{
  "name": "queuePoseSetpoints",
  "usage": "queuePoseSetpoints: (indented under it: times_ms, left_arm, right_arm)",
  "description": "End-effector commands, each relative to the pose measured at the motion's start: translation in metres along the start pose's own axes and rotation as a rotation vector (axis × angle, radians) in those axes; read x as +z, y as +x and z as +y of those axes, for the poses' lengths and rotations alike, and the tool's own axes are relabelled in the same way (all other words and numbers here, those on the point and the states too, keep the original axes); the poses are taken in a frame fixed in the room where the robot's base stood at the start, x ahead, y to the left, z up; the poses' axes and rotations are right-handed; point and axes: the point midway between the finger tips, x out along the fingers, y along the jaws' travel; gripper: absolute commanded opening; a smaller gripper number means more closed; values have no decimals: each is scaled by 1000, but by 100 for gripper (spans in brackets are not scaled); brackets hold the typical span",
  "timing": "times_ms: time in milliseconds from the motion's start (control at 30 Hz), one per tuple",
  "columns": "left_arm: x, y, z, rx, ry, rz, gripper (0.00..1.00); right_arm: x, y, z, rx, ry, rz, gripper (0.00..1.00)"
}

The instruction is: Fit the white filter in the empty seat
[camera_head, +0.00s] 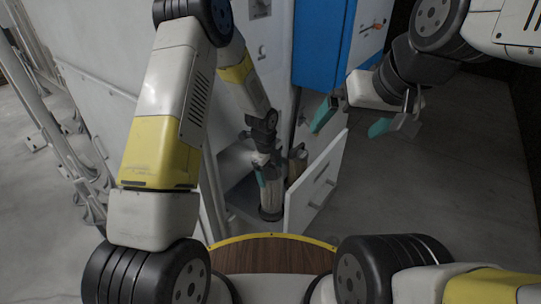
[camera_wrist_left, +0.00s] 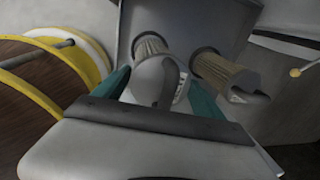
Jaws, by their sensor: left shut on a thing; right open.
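The white filter (camera_wrist_left: 152,72) has a pale cap with a grey handle and a pleated body. It sits between the teal fingers of my left gripper (camera_wrist_left: 160,92), which is shut on it. In the head view, my left gripper (camera_head: 268,178) points down into the open drawer (camera_head: 318,182), with the filter (camera_head: 271,196) below it. The filter's far end meets a dark round seat (camera_wrist_left: 149,38); how deep it sits I cannot tell. A tan pleated filter (camera_wrist_left: 226,72) stands in the neighbouring seat (camera_wrist_left: 205,53). My right gripper (camera_head: 352,120) is open and empty, right of the drawer.
The drawer belongs to a pale cabinet (camera_head: 110,75) with a blue panel (camera_head: 322,45). A round wooden top with a yellow rim (camera_head: 270,250) lies in front, close to the drawer. Bare grey floor (camera_head: 430,190) is free at the right.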

Motion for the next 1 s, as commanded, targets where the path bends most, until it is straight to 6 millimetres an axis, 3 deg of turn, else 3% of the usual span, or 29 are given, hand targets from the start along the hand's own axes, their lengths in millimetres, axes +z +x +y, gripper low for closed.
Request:
queuePoseSetpoints:
  times_ms: [1000]
  left_arm:
    - [0, 32, 5, -2, 0, -1, 24]
  right_arm:
    - [0, 0, 0, 0, 0, 0, 100]
